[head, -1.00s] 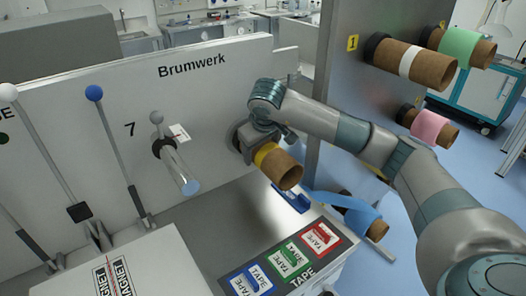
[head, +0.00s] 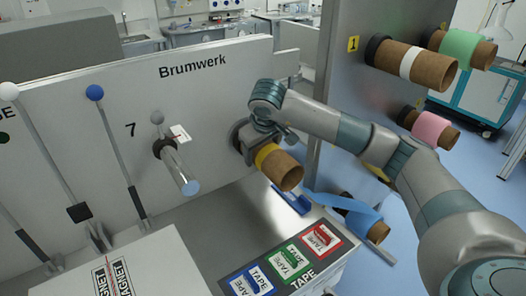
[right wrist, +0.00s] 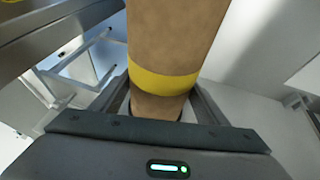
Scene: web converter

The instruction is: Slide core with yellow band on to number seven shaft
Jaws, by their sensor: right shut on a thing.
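The brown core with the yellow band (head: 284,171) is in my right gripper (head: 254,146), in the middle of the head view. The gripper is shut on it near the yellow band, and the core's open end points down and to the right. The core also fills the upper middle of the right wrist view (right wrist: 172,42), between the fingers of my right gripper (right wrist: 160,105). The number seven shaft (head: 177,167) is a bare metallic rod sticking out of the panel beside the printed 7. The core is to the right of the shaft and apart from it. My left gripper is not in view.
Cores with white (head: 409,63), green (head: 463,48), pink (head: 430,127) and blue (head: 352,214) bands are on a grey upright at the right. Tape boxes (head: 290,262) lie on the front shelf. Levers with white and blue (head: 94,93) knobs stand left of the shaft.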

